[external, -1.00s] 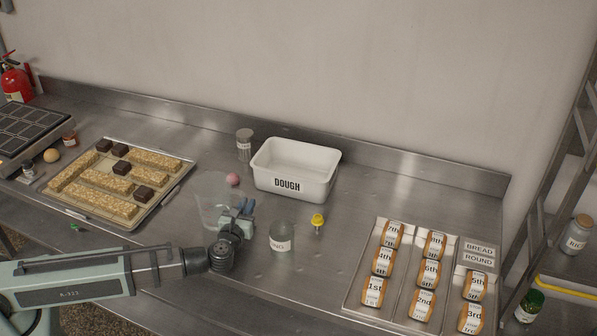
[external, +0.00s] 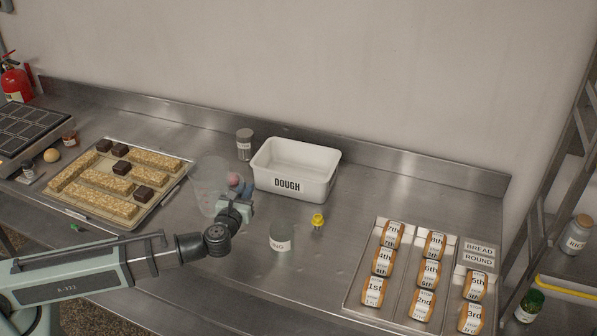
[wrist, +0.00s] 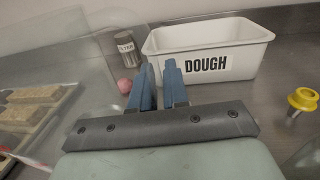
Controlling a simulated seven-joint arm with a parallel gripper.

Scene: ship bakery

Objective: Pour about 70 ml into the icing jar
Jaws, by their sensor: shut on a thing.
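A clear measuring jug (external: 208,190) is in my gripper (external: 238,188), left of the white dough tub. My gripper is shut on the jug's right side; the jug looks about upright. Its clear wall also shows at the left of the wrist view (wrist: 95,85), beside my fingers (wrist: 160,85). I cannot tell how much liquid it holds. The icing jar (external: 280,238), a short glass jar with a white label that is hard to read, stands on the steel counter to the right of my gripper and nearer the front. Its contents are not clear.
The dough tub (external: 290,187) stands behind the jar, with a shaker (external: 244,145) to its left. A small yellow-topped item (external: 318,221) is right of the jar. A pastry tray (external: 75,211) lies left, a labelled bread tray (external: 399,320) right. A pink ball (wrist: 125,86) is near the tub.

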